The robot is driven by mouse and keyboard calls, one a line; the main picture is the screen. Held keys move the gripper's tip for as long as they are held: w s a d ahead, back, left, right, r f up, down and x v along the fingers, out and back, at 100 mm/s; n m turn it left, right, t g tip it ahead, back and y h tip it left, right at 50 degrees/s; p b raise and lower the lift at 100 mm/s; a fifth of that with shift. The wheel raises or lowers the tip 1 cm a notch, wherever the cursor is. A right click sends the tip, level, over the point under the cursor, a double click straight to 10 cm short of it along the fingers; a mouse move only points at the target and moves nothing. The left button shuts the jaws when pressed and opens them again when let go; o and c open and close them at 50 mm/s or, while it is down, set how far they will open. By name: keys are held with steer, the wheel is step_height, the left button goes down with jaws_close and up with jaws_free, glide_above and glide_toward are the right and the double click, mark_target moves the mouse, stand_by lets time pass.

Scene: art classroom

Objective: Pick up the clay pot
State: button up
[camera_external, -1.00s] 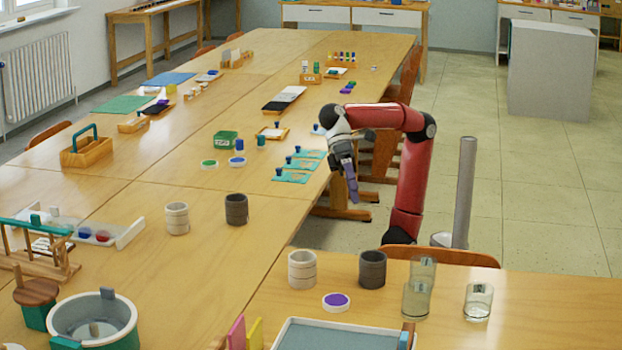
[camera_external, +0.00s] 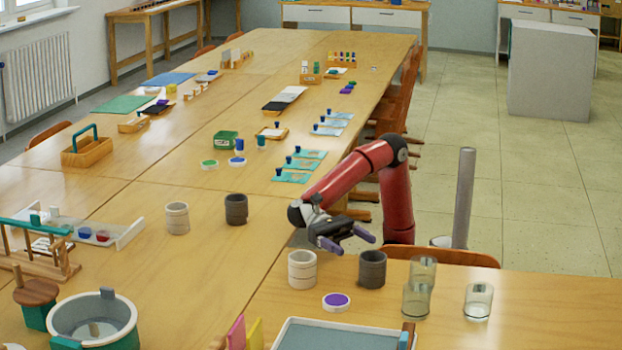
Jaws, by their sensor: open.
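Two light, ringed cylindrical pots and two dark grey ones stand upright on the tables; I cannot tell which one is the clay pot. One light pot (camera_external: 302,270) and one dark pot (camera_external: 372,269) stand side by side on the near table. The other light pot (camera_external: 177,218) and dark pot (camera_external: 236,209) stand on the long table to the left. My gripper (camera_external: 348,243) is open and empty, its two purplish fingers spread. In the picture it appears just above and between the near pair, apart from both; its exact depth is unclear.
A small white dish with purple content (camera_external: 337,301) lies in front of the near pair. Clear glass jars (camera_external: 478,301) stand to their right. A grey-blue tray (camera_external: 340,336) is at the front.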

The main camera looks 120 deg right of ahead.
mark_target(371, 264)
steer(key=f, duration=0.1)
steer(key=a+f, duration=0.1)
steer(key=f, duration=0.1)
steer(key=a, duration=0.6)
steer(key=shift+s+a, duration=0.25)
steer(key=shift+s, duration=0.15)
steer(key=shift+c, duration=0.3)
steer(key=c, duration=1.1)
steer(key=shift+r, duration=0.15)
